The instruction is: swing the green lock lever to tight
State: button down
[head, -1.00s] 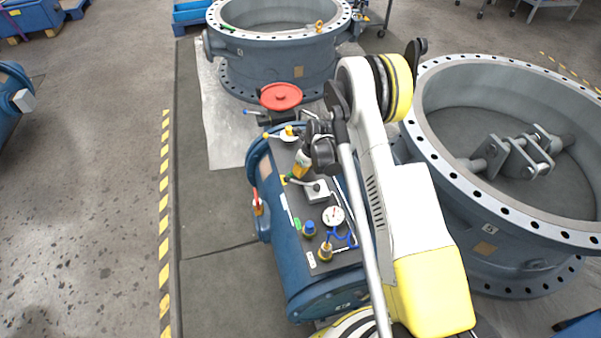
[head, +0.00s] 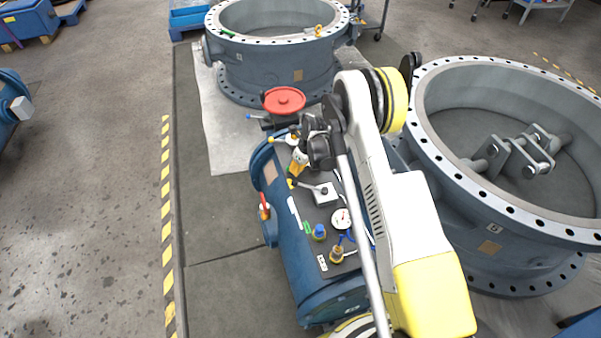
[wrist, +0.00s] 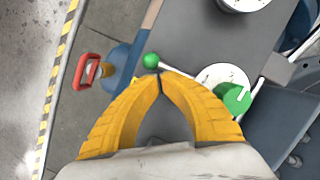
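The green lock lever (wrist: 151,61) shows in the wrist view as a green ball on a thin pale rod. The rod runs right to a white disc (wrist: 213,74) with a green patch (wrist: 235,98). My gripper (wrist: 160,80) has its two yellow fingers meeting at the tips, just below the ball and beside the rod. I see nothing held between the tips; whether they touch the lever I cannot tell. In the head view my gripper (head: 299,166) is low over the grey panel (head: 312,214) on the blue body; the green ball cannot be made out there.
A red handle (wrist: 86,71) stands left of the fingers. A gauge (head: 341,218), a blue knob (head: 319,232) and a brass fitting (head: 337,254) crowd the panel's near end. A red handwheel (head: 284,100) stands beyond. A large grey ring (head: 490,225) is close at right.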

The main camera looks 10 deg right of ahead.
jog(key=shift+w+a, duration=0.2)
jog(key=shift+w, duration=0.55)
jog(key=shift+w+a, duration=0.15)
jog(key=shift+w, duration=0.65)
